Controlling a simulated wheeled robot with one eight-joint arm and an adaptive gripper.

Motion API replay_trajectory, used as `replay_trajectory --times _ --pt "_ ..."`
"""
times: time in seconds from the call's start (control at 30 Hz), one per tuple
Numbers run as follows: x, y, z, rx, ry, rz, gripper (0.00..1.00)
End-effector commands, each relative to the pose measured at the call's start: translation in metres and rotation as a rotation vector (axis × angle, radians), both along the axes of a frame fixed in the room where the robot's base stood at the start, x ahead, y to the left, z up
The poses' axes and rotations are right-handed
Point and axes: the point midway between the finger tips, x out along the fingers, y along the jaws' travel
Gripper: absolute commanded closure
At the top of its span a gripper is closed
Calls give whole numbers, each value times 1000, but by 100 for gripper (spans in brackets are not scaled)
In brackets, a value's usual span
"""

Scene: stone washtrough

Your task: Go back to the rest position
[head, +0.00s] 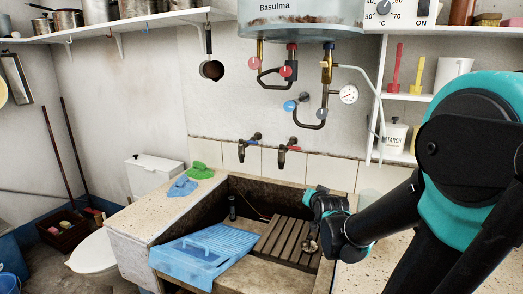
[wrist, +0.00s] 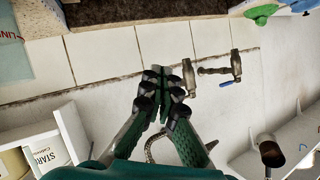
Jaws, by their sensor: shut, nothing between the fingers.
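My gripper (wrist: 163,80) is shut and empty in the wrist view, its dark fingertips together in front of the wall. In the head view my arm comes in from the right, and the teal and black gripper end (head: 318,203) is over the right part of the stone trough (head: 268,186). Its fingers are hard to make out there. It appears apart from the trough, the wall and the two taps (head: 285,150). The taps also show right of the fingertips in the wrist view (wrist: 213,70).
A blue ribbed washboard (head: 205,252) and a wooden slatted rack (head: 285,238) lie at the trough. Blue (head: 182,187) and green (head: 200,171) cloths lie on the left ledge. A boiler (head: 300,18) with pipes hangs above. Shelves (head: 400,95) with a starch canister (head: 394,136) stand right.

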Motion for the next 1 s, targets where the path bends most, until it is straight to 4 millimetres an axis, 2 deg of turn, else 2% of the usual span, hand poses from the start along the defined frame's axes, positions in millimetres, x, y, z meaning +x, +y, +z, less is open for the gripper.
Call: replay_trajectory --times 0.03,0.1,0.2,0.3,0.43,0.5,0.6,1.0 --pt "-21 -2 -23 -47 91 18 100" --pt "-53 -5 -55 -117 231 53 100" --pt "-104 -10 -96 -204 423 111 100" --pt "-152 -15 -126 -269 585 169 100" --pt "-197 -20 -148 -319 730 229 100" --pt "-211 -21 -154 -331 775 249 100" --pt "-221 -22 -158 -340 805 263 100" --pt "-222 -22 -158 -340 808 263 100"
